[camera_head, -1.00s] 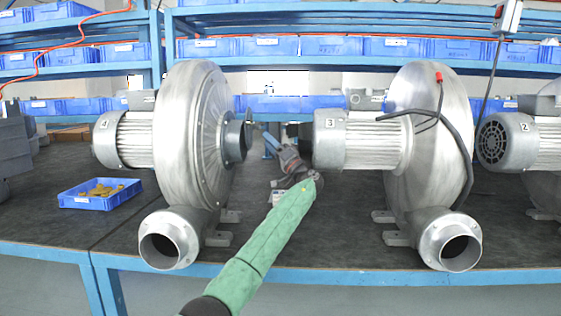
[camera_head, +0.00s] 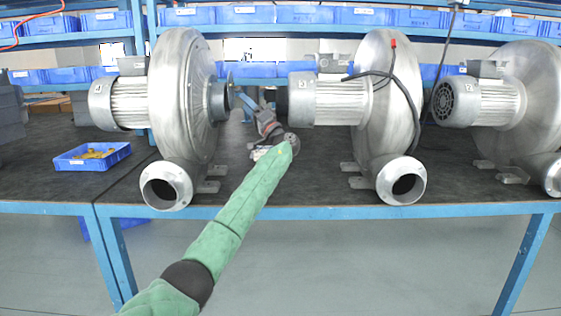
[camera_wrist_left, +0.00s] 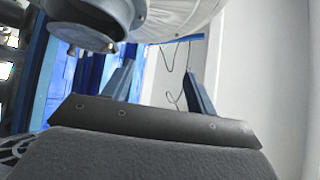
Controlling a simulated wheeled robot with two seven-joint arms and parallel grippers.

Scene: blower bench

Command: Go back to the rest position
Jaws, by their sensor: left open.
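My left arm in its green sleeve reaches forward between two large silver blowers. Its gripper (camera_head: 240,94) is open, close to the dark round inlet (camera_head: 219,101) of the left blower (camera_head: 180,105). In the left wrist view, the two blue fingers of my left gripper (camera_wrist_left: 160,78) stand apart with nothing between them. A round metal flange (camera_wrist_left: 90,18) is at the upper left there. Whether the fingers touch the blower cannot be told. My right gripper is not in view.
The blower marked 3 (camera_head: 385,105) stands just right of my left gripper, with a black cable over it. Another blower (camera_head: 510,100) is farther right. A blue tray (camera_head: 70,163) with yellow parts lies at the left. Shelves of blue bins (camera_head: 305,14) are behind. Floor before the bench is clear.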

